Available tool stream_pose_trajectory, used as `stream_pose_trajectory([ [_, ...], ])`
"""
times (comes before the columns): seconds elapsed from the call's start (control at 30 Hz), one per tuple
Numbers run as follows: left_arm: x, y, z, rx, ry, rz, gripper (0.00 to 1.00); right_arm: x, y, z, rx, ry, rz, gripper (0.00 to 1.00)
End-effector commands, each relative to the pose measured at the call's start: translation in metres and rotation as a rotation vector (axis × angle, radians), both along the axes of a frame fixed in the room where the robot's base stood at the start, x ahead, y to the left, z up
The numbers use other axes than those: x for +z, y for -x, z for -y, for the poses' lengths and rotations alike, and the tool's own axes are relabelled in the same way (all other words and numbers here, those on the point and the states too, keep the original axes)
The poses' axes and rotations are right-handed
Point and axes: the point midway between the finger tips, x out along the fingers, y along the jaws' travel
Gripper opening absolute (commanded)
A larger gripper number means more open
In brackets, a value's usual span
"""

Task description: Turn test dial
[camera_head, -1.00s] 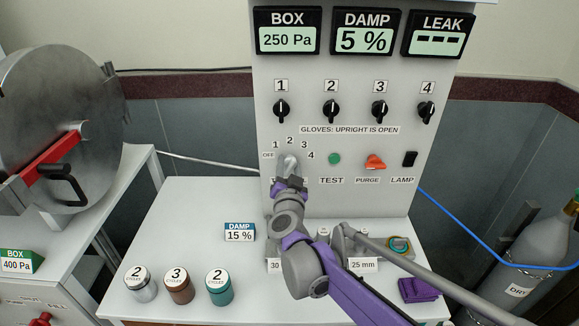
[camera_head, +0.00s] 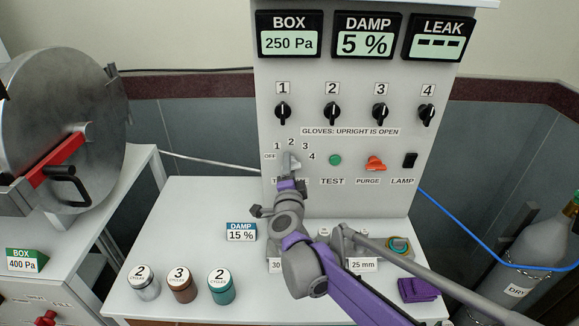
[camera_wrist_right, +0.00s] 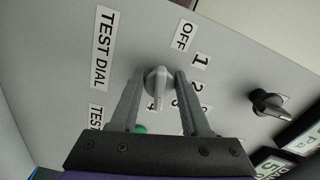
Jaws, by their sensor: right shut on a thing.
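The test dial (camera_head: 291,159) is a light grey knob low on the left of the white panel, ringed by the marks OFF, 1, 2, 3 and 4. My right gripper (camera_head: 289,171) reaches up to it from below. In the right wrist view the dial (camera_wrist_right: 157,84) sits between the two fingers of the right gripper (camera_wrist_right: 160,82), which is shut on it. The TEST DIAL label (camera_wrist_right: 103,48) is to the left there. My left gripper is out of view.
Several black glove knobs (camera_head: 332,113) line the panel above. A green TEST button (camera_head: 335,160), orange PURGE knob (camera_head: 375,163) and black LAMP switch (camera_head: 409,160) are to the right. Three lidded jars (camera_head: 182,285) stand on the table at front left.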

Motion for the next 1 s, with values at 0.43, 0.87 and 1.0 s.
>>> stream_pose_trajectory([
  [0.43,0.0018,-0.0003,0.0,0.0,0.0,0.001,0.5,0.0001,0.0001,0.0,0.0,-0.092,0.0,0.0],
  [0.87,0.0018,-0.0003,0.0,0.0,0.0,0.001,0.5,0.0001,0.0002,0.0001,0.0,-0.092,0.0,0.66],
  [1.0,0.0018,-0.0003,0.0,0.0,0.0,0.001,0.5,0.0002,0.0001,0.0,0.0,-0.091,0.0,0.76],
])
